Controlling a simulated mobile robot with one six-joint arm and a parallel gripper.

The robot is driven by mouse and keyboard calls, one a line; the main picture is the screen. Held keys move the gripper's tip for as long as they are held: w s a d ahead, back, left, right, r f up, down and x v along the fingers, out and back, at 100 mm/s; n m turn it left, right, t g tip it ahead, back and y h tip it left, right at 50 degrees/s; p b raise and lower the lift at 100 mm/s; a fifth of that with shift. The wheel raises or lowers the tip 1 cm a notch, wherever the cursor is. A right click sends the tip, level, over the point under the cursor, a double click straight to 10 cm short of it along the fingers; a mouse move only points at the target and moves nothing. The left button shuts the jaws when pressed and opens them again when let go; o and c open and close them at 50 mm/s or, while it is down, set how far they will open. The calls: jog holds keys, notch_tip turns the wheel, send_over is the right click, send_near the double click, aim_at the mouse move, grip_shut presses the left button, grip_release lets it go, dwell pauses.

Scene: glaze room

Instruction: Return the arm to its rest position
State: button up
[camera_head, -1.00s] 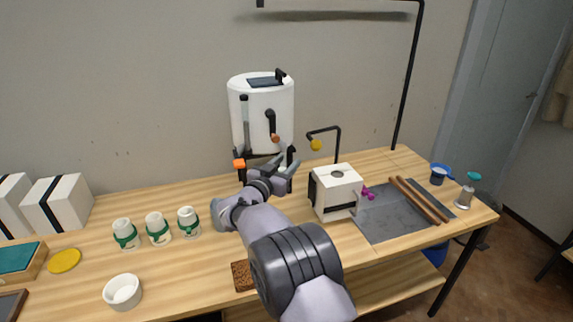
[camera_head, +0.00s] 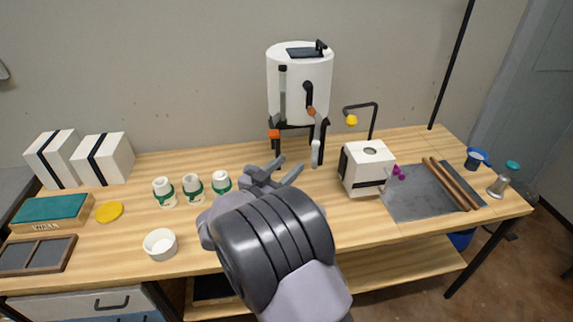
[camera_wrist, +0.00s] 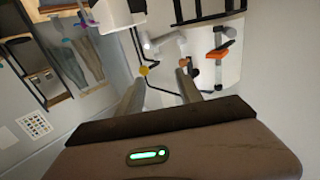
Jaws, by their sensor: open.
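My arm reaches up from the bottom of the head view, bent over the front of the wooden table (camera_head: 330,222). My gripper (camera_head: 288,166) is above the table, in front of the white tank, with its two fingers spread apart and nothing seen between them. In the wrist view the two fingers of my gripper (camera_wrist: 167,92) also stand apart and empty. Beyond them show the white tank with its orange handle (camera_wrist: 222,50) and a yellow ball on a black hook (camera_wrist: 144,71). Part of the table behind my arm is hidden.
The white tank (camera_head: 300,90) stands at the back. A white box device (camera_head: 368,170) and a grey mat (camera_head: 410,205) with wooden sticks are on the right. Several green-banded cups (camera_head: 193,188), a white bowl (camera_head: 160,244) and a yellow disc (camera_head: 110,211) are left of my arm.

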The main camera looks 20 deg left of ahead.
dwell(0.4)
jog(key=w+d+r+m+g+y, duration=0.1)
jog(key=w+d+r+y, duration=0.35)
jog(key=d+r, duration=0.4)
jog(key=s+d+r+g+y, duration=0.35)
jog(key=s+d+r, duration=0.25)
jog(key=d+r, duration=0.25)
jog(key=s+d+f+g, duration=0.2)
jog(key=s+d, duration=0.3)
jog(key=s, duration=0.5)
jog(key=s+d+f+g+h, duration=0.1)
jog(key=s+d+f+g, duration=0.1)
jog(key=s+d+f, duration=0.3)
jog(key=s+d+f+g+b, duration=0.1)
jog(key=s+d+f+g, duration=0.2)
jog(key=s, duration=1.1)
jog(key=shift+s+d+f, duration=0.3)
jog(key=shift+d+f, duration=0.15)
jog(key=shift+d, duration=0.75)
